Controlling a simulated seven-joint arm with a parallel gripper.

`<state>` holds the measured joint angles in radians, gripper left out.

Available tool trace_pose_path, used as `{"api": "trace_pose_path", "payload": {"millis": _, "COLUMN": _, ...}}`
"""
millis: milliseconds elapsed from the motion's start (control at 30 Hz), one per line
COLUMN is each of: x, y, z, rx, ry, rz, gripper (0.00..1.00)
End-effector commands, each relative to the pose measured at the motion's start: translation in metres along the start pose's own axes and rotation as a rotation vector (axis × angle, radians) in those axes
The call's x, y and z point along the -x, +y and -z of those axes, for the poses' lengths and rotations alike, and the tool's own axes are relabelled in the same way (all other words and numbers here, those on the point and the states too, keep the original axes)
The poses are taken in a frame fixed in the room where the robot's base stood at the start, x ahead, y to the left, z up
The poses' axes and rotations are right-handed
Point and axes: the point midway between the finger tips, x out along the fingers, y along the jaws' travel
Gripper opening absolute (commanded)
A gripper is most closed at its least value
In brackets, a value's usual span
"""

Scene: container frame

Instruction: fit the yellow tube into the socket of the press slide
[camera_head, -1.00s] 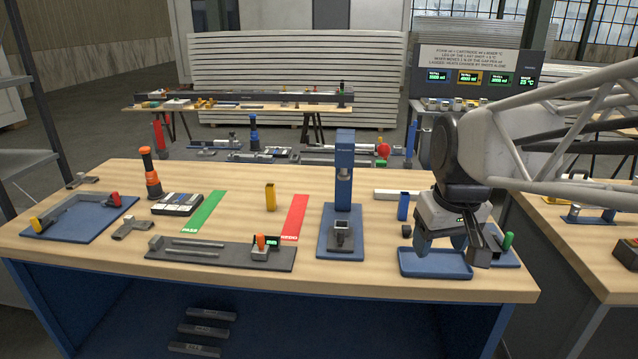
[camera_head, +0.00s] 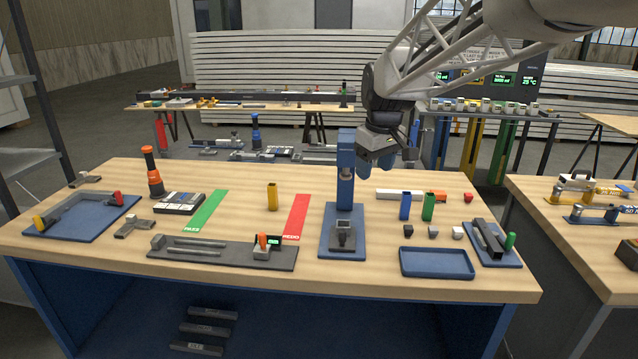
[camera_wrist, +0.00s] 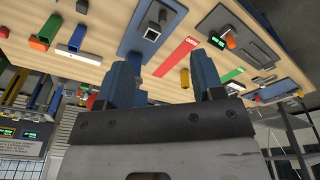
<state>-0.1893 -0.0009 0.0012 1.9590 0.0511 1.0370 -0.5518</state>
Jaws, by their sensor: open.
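The yellow tube (camera_head: 272,196) stands upright on the bench between the green strip and the red strip. It also shows in the wrist view (camera_wrist: 185,78), between my fingers in the picture but beyond them. The blue press (camera_head: 345,170) stands right of the red strip. Its slide with a dark square socket (camera_head: 343,234) sits low at the front of the base; the socket looks empty, also in the wrist view (camera_wrist: 152,34). My gripper (camera_head: 385,160) is open and empty, raised above the bench at the press column's upper right.
A blue tube (camera_head: 405,206) and a green tube (camera_head: 428,207) stand upright right of the press. Small cubes and a blue tray (camera_head: 436,263) lie near them. A grey rail fixture (camera_head: 222,251) lies front left. The red strip (camera_head: 296,216) is bare.

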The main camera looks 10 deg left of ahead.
Motion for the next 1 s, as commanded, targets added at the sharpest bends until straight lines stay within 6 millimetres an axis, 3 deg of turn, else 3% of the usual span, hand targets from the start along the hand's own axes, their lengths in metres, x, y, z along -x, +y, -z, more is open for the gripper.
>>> {"api": "trace_pose_path", "payload": {"millis": 467, "x": -0.037, "y": 0.014, "z": 0.118, "rx": 0.214, "ry": -0.01, "rz": 0.036, "gripper": 0.62}}
{"api": "trace_pose_path", "payload": {"millis": 1000, "x": -0.1, "y": 0.01, "z": 0.244, "rx": 0.456, "ry": -0.015, "rz": 0.078, "gripper": 0.62}}
